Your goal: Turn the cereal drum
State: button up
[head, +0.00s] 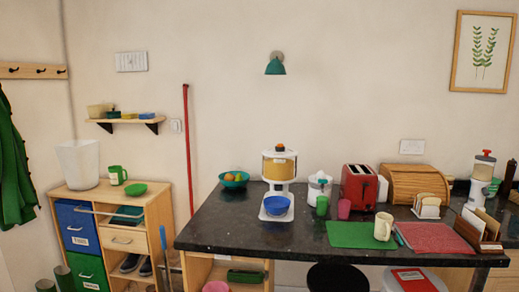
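A cereal dispenser with a clear drum (279,166) stands on the dark granite counter, near its back edge left of the middle. The drum holds tan contents and has an orange-red knob (280,148) on top. A blue bowl (276,206) sits on a white tray (263,215) in front of and below the drum. The drum's turning part is too small to make out. My gripper is not in view.
The granite counter (215,235) has clear room left of the dispenser. Close to its right stand a white juicer (319,186), a green cup (322,206), a pink cup (344,209) and a red toaster (359,187). A teal fruit bowl (234,181) is at its left.

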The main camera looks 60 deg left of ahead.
aim_at(280, 164)
jog(key=k, duration=0.15)
jog(key=u, duration=0.95)
